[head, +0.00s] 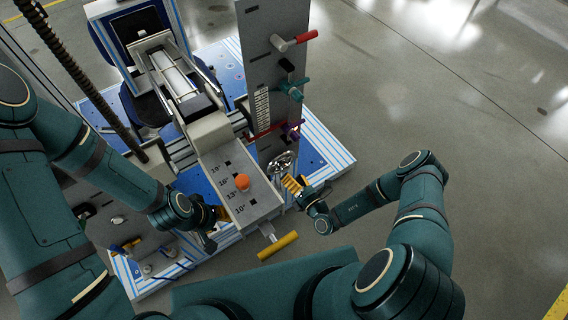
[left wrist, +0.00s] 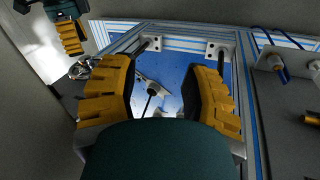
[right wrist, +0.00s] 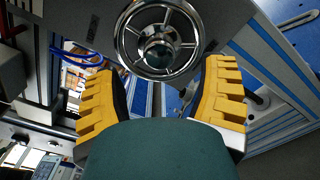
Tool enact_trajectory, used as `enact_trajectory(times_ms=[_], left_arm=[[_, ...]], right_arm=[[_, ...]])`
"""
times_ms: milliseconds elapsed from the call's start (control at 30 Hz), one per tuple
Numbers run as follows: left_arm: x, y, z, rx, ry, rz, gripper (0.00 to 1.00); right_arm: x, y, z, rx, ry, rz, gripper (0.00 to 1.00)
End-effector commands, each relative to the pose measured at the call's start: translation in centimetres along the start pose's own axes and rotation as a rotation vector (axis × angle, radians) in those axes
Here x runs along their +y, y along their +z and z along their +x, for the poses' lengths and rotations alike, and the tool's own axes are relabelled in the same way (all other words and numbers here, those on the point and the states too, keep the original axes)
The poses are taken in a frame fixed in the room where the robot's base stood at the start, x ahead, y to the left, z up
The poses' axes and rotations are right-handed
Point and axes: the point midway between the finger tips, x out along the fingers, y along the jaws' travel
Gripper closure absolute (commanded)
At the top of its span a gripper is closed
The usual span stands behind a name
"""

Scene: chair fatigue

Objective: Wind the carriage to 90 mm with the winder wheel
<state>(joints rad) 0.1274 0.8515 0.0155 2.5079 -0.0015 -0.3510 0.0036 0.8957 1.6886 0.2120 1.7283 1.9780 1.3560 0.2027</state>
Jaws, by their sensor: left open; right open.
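The winder wheel (right wrist: 158,50) is a chrome spoked handwheel with a round hub, at the top centre of the right wrist view. It shows small in the head view (head: 281,162), low on the grey upright panel (head: 275,70). My right gripper (head: 294,186) is open and empty, just in front of the wheel; the wheel appears beyond its spread yellow fingers (right wrist: 160,95). A white scale (head: 262,110) runs down the panel, its numbers too small to read. I cannot make out which part is the carriage. My left gripper (left wrist: 160,95) is open and empty, left of the numbered block.
The numbered block (head: 240,190) carries an orange knob (head: 242,182) and a yellow-handled lever (head: 278,246). Red (head: 306,37), teal (head: 291,89) and purple (head: 291,130) handles stick out from the panel. Grey floor at the right is clear.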

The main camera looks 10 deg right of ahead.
Motion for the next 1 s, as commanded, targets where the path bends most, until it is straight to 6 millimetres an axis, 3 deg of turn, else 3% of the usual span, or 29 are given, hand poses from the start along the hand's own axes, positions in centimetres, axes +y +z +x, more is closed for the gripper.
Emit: enact_trajectory(times_ms=[200, 533, 1000], left_arm=[[0.5, -0.1, -1.2, 0.000, 0.000, 0.000, 0.53], [0.4, -0.1, -1.0, 0.000, 0.000, 0.000, 0.53], [-0.1, 0.0, 0.2, 0.000, 0.000, 0.000, 0.53]], right_arm=[[0.2, 0.1, 0.0, 0.000, 0.000, -0.189, 0.29], [0.1, 0.0, 0.2, 0.000, 0.001, -0.202, 0.29], [0.0, 0.0, 4.3, 0.000, 0.001, -0.202, 0.29]])
